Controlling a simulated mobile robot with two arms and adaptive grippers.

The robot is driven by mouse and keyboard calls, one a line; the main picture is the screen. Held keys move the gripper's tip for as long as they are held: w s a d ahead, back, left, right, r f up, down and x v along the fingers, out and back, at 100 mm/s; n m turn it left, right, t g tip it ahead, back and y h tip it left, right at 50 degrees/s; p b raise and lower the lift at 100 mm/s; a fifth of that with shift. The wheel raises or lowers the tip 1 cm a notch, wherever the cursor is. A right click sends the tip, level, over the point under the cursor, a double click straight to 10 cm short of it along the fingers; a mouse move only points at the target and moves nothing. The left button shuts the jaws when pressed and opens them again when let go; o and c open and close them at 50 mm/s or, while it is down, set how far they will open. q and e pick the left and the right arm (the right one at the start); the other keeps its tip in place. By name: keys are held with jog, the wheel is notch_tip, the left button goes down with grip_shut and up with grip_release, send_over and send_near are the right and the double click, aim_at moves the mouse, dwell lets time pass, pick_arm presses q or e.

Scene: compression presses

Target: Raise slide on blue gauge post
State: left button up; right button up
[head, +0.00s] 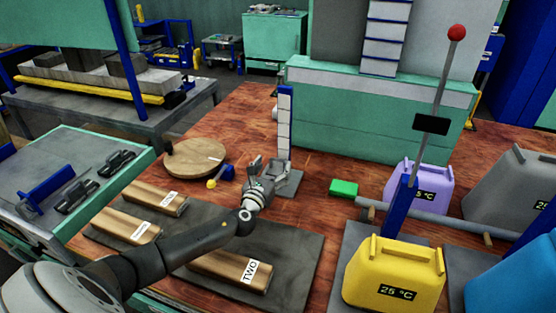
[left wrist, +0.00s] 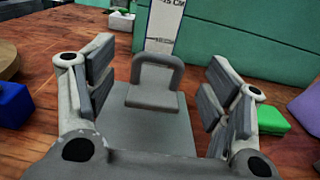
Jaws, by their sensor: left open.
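The blue gauge post (head: 286,128) stands upright on a small grey base (head: 292,184) on the wooden table, with a white marked face. In the left wrist view the post (left wrist: 165,25) rises behind a grey slide with a loop handle (left wrist: 155,80), low on the post. My left gripper (head: 264,170) is at the foot of the post and hides most of the slide in the head view. In the left wrist view the left gripper (left wrist: 160,85) is open, its fingers either side of the slide and apart from it. My right gripper is not in view.
A round wooden disc (head: 195,158) and a small blue and yellow item (head: 222,177) lie left of the post. A green block (head: 344,188) lies right. A large green press body (head: 380,115) stands behind. Wooden blocks labelled TWO (head: 230,270) and others lie in front.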

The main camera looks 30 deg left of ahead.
aim_at(277, 160)
pick_arm(q)
jog(key=x, duration=0.3)
jog(key=shift+w, duration=0.3)
jog(key=shift+w+a, duration=0.2)
jog(key=shift+w, duration=0.4)
jog(key=c, duration=1.4)
jog(key=shift+c, duration=0.3)
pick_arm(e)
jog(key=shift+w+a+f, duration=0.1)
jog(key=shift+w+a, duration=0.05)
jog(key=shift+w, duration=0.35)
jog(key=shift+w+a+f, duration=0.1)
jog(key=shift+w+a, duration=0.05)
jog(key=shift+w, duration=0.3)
